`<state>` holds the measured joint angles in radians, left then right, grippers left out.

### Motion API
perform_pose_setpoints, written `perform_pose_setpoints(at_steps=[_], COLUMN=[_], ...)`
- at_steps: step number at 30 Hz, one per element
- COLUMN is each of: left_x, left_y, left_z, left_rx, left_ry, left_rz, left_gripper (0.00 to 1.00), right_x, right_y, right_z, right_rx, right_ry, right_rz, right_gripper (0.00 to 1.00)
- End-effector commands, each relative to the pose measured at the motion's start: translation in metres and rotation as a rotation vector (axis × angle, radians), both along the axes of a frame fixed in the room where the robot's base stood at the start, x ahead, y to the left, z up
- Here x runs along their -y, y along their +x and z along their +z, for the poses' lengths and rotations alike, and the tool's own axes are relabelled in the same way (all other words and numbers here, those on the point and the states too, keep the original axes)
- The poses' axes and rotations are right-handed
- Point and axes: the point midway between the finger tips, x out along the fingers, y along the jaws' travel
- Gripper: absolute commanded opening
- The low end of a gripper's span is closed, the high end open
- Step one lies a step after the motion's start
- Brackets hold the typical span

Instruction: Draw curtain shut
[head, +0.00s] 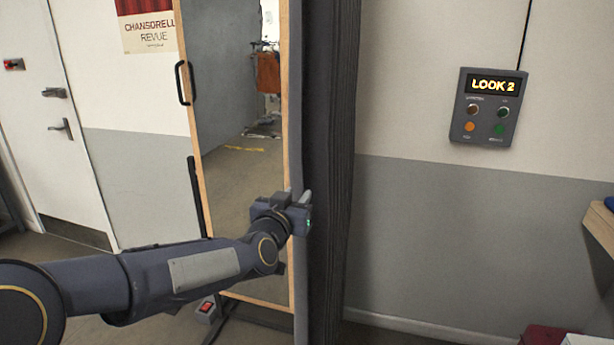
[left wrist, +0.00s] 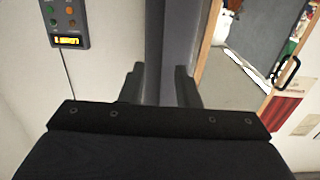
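The dark grey curtain (head: 335,120) hangs bunched in a narrow upright bundle just right of the tall wood-framed mirror (head: 235,130). A lighter grey strip (head: 296,90) runs down its left edge. My left gripper (head: 298,198) is at that strip, about mid-height of the mirror. In the left wrist view, the curtain's edge strip (left wrist: 155,45) passes between the two fingers (left wrist: 160,85), which sit close on either side of it. The gripper looks shut on the strip; the exact contact is partly hidden. My right gripper is not in view.
A control box (head: 488,107) reading LOOK 2 hangs on the right wall. A white door (head: 60,120) is at left, and a poster (head: 148,27) hangs beside it. A red switch (head: 206,308) is near the mirror's foot. A wooden shelf (head: 600,228) juts in at right.

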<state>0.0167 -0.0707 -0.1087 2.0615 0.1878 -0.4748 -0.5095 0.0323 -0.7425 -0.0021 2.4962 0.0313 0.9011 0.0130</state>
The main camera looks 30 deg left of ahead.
Motion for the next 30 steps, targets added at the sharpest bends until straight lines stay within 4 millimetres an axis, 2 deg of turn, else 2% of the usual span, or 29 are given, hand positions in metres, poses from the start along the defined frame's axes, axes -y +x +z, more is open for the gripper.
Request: perform_pose_setpoints(at_steps=[16,21,28,30], left_x=[-0.021,-0.023,-0.023,-0.023], left_y=[0.071,0.079,0.080,0.080], left_z=[0.006,0.005,0.005,0.005], left_rx=[0.024,0.025,0.026,0.026], left_ry=[0.019,0.018,0.017,0.017], left_rz=[0.023,0.022,0.021,0.021], left_gripper=[0.29,0.29,0.29,0.20], right_x=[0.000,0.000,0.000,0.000], right_y=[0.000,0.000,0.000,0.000], right_z=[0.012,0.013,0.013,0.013], right_rx=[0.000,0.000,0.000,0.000], right_ry=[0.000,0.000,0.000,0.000], right_rz=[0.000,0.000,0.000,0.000], right_gripper=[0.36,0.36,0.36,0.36])
